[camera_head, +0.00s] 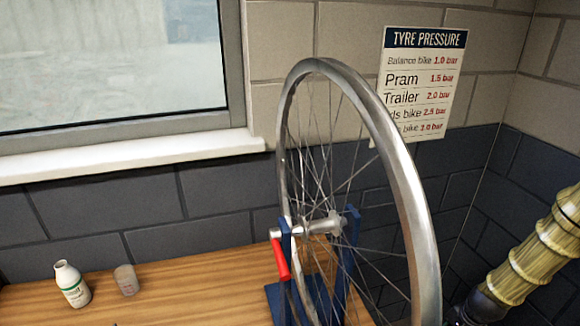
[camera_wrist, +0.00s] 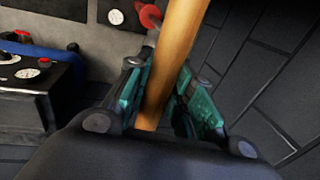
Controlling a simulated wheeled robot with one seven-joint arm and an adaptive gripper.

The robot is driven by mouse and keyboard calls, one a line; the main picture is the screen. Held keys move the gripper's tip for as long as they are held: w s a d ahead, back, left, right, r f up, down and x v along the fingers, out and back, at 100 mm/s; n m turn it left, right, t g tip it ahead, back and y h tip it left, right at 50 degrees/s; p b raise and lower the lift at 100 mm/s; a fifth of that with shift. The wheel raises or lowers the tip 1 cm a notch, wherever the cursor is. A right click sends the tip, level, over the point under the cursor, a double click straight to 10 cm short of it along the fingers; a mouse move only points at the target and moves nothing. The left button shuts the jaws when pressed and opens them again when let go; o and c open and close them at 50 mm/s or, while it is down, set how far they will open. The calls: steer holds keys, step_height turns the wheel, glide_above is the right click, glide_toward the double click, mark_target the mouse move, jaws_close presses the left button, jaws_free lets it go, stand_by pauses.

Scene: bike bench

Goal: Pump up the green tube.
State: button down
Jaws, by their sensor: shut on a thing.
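My gripper (camera_wrist: 158,88) shows in the wrist view with its green-padded fingers on either side of a tan, wood-coloured bar (camera_wrist: 178,45). It is shut on this bar, which runs up and out of the top of the view. No green tube can be made out in either view. A black box (camera_wrist: 30,78) with a dial and red knobs stands at the left of the wrist view, with a blue hose-like band (camera_wrist: 35,52) across it. A grey panel (camera_wrist: 85,45) with a dial stands behind.
In the head view a bare wheel rim (camera_head: 410,190) stands upright in a blue stand (camera_head: 285,300) with a red lever (camera_head: 279,260). A white bottle (camera_head: 71,284) and a small cup (camera_head: 126,280) stand on the wooden bench (camera_head: 190,297). A tyre pressure chart (camera_head: 420,85) hangs behind.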

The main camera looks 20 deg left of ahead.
step_height(320, 180, up, 20)
steer(key=p, duration=1.1)
steer(key=shift+f+p, duration=0.2)
steer(key=shift+p, duration=0.1)
step_height(320, 180, down, 29)
steer(key=b, duration=1.6)
steer(key=shift+r, duration=0.1)
stand_by(1.0)
steer(key=c, duration=1.2)
jaws_free()
steer(key=shift+o, duration=0.2)
